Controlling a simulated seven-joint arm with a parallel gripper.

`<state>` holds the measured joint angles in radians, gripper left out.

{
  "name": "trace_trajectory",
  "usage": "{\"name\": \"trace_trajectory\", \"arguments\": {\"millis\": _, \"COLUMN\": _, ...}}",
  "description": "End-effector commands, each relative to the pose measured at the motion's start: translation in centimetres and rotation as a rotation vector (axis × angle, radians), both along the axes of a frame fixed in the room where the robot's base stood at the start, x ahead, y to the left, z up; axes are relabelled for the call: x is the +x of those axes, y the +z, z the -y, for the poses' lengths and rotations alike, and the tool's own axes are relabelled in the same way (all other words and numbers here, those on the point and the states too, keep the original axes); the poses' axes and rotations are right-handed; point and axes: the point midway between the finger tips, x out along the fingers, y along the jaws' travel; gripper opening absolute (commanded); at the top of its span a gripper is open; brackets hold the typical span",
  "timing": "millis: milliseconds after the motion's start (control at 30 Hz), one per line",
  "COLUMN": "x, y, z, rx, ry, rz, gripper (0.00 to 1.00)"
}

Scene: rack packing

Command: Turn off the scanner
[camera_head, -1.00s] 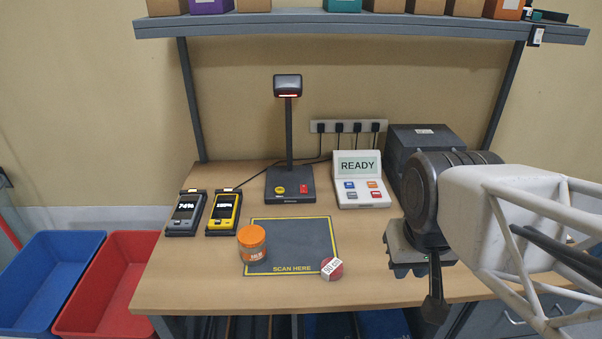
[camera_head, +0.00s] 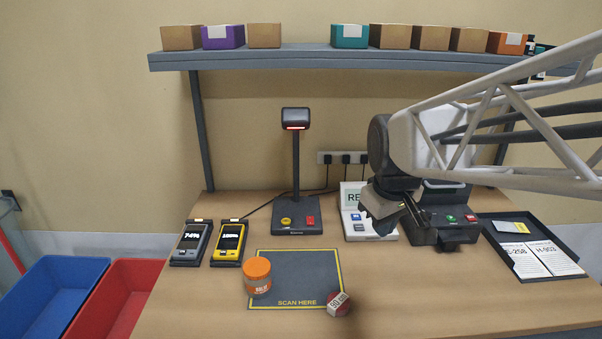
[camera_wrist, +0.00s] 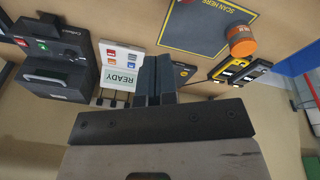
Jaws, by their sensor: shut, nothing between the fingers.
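The scanner is a black post with a hooded head (camera_head: 296,118) on a dark base (camera_head: 294,229). A red light glows under the head. The base carries a yellow button (camera_head: 286,220) and a red button (camera_head: 310,219). My gripper (camera_head: 412,218) is shut and empty, right of the scanner and over the right part of the READY display console (camera_head: 358,229), partly covering it. In the wrist view, my shut fingers (camera_wrist: 156,65) lie between the console (camera_wrist: 119,68) and a dark base that is mostly hidden.
A black printer-like box (camera_head: 443,236) and a tray with papers (camera_head: 484,238) stand on the right. An orange-lidded jar (camera_head: 257,278) and a small red-and-white item (camera_head: 339,303) are at the scan mat (camera_head: 295,270). Two handhelds (camera_head: 192,243) (camera_head: 229,243) stand left.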

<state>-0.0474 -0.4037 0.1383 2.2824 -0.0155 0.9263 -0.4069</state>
Motion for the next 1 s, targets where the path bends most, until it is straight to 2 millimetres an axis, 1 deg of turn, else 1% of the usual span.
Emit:
{"name": "trace_trajectory", "arguments": {"millis": 33, "x": 1.1, "y": 0.0, "z": -0.2, "rx": -0.005, "ry": 0.029, "rz": -0.004, "gripper": 0.00}}
{"name": "trace_trajectory", "arguments": {"millis": 100, "x": 2.5, "y": 0.0, "z": -0.5, "rx": -0.013, "ry": 0.071, "rz": -0.009, "gripper": 0.00}}
{"name": "trace_trajectory", "arguments": {"millis": 333, "x": 7.2, "y": 0.0, "z": -1.6, "rx": -0.039, "ry": 0.213, "rz": -0.017, "gripper": 0.00}}
{"name": "trace_trajectory", "arguments": {"millis": 567, "x": 11.9, "y": -0.5, "z": -2.9, "rx": -0.064, "ry": 0.356, "rz": -0.027, "gripper": 0.00}}
{"name": "trace_trajectory", "arguments": {"millis": 1000, "x": 20.8, "y": -2.6, "z": -5.7, "rx": -0.108, "ry": 0.630, "rz": -0.044, "gripper": 0.00}}
